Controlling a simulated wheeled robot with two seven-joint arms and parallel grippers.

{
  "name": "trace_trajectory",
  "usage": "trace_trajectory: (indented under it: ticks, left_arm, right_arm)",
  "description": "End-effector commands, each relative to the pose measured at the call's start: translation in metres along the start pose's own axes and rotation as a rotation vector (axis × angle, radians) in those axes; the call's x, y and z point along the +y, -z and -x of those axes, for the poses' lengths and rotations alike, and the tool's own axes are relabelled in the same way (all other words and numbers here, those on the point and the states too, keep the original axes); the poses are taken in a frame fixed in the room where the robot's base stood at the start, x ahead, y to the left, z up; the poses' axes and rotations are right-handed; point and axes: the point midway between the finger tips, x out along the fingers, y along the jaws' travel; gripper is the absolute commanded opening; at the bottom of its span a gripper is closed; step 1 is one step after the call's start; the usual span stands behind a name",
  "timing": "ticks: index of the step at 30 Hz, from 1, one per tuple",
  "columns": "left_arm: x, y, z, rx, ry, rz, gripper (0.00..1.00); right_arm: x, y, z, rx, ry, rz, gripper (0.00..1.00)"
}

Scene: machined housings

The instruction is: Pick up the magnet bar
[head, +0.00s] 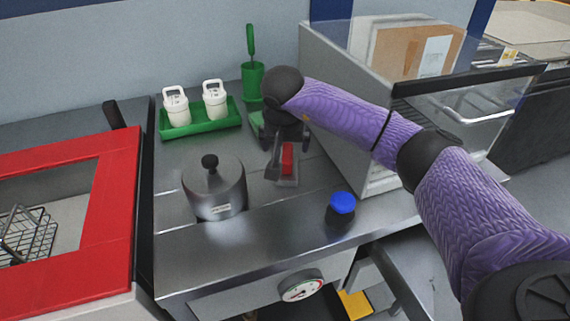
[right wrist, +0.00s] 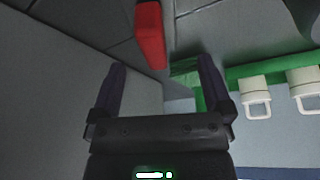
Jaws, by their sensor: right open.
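The magnet bar appears to be the small red bar (head: 287,160) on the steel worktop, seen just below my right gripper in the head view. It also shows in the right wrist view (right wrist: 150,36), beyond the fingertips and lying between their lines, with no finger visibly touching it. My right gripper (head: 286,148) points down over it; in the right wrist view (right wrist: 161,64) its two dark fingers are spread apart with nothing between them. The wrist hides part of the area around the bar in the head view. My left gripper is not in view.
A steel pot with a black knob (head: 214,189) and a blue-capped dark jar (head: 340,210) stand in front. A green tray (head: 202,130) holds two white handled containers. A green brush holder (head: 252,80) stands behind. A clear-sided cabinet (head: 345,100) bounds the right; a red-framed basin (head: 118,200) lies left.

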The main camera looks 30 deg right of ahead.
Motion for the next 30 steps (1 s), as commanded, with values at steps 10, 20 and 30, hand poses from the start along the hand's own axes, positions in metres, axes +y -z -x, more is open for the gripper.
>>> trace_trajectory:
  ticks: [10, 20, 30]
  left_arm:
    - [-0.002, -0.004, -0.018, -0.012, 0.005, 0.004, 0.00]
    - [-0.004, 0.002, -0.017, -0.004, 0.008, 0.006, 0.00]
    - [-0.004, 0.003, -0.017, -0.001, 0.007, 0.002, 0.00]
  right_arm:
    - [0.005, -0.006, -0.048, -0.001, 0.002, -0.002, 1.00]
    - [0.005, -0.006, -0.047, -0.001, 0.002, -0.003, 0.51]
    - [0.004, -0.005, -0.046, -0.001, 0.003, -0.003, 0.00]
